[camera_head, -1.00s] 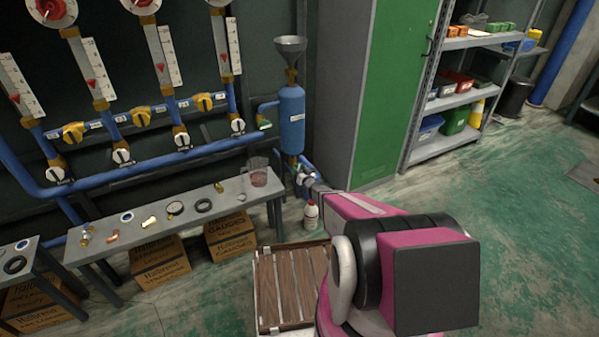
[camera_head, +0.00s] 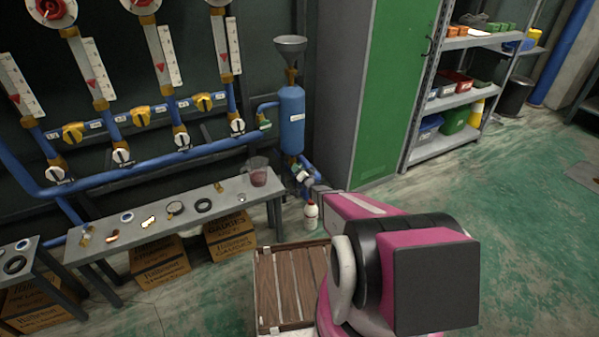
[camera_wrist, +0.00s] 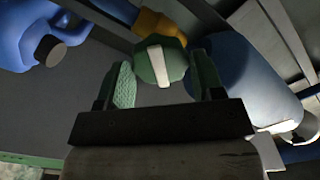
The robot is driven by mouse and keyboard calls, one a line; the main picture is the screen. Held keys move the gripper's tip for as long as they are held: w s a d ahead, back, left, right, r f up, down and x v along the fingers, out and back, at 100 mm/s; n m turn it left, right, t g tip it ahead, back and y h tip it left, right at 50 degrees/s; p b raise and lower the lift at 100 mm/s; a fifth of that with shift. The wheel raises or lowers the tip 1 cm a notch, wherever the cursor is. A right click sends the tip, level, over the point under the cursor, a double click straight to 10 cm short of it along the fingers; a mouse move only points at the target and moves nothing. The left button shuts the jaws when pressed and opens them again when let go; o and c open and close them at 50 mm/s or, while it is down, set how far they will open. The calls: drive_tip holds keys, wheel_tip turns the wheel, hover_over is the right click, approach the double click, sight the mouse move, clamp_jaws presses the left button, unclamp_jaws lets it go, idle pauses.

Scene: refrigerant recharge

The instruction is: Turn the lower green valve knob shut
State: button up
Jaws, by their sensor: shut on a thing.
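The lower green valve knob (camera_wrist: 174,58) shows in the wrist view as a faceted green knob with a white bar, on a brass fitting (camera_wrist: 158,24). The bar stands almost upright in that picture. My gripper (camera_wrist: 162,66) has its two green-padded fingers on either side of the knob and is shut on it. In the head view my gripper (camera_head: 303,176) is at the pipework below the blue cylinder (camera_head: 291,122), and the knob cannot be made out clearly there. Another green knob (camera_head: 264,124) is higher, on the pipe left of the cylinder.
A grey bench (camera_head: 150,232) with a jug (camera_head: 258,172) and small parts stands left of my gripper. A white bottle (camera_head: 311,214) stands on the floor below it. A green cabinet (camera_head: 385,100) is to the right. A wooden pallet (camera_head: 290,285) lies in front.

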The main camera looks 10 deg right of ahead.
drive_tip(key=shift+s, duration=0.15)
drive_tip(key=m, duration=0.4)
drive_tip(key=shift+m, duration=0.3)
drive_tip(key=m, duration=0.3)
drive_tip(key=o, duration=0.9)
drive_tip(key=shift+m, duration=0.4)
drive_tip(key=v, duration=0.6)
drive_tip(key=shift+s+d, duration=0.15)
drive_tip(key=shift+s, duration=0.2)
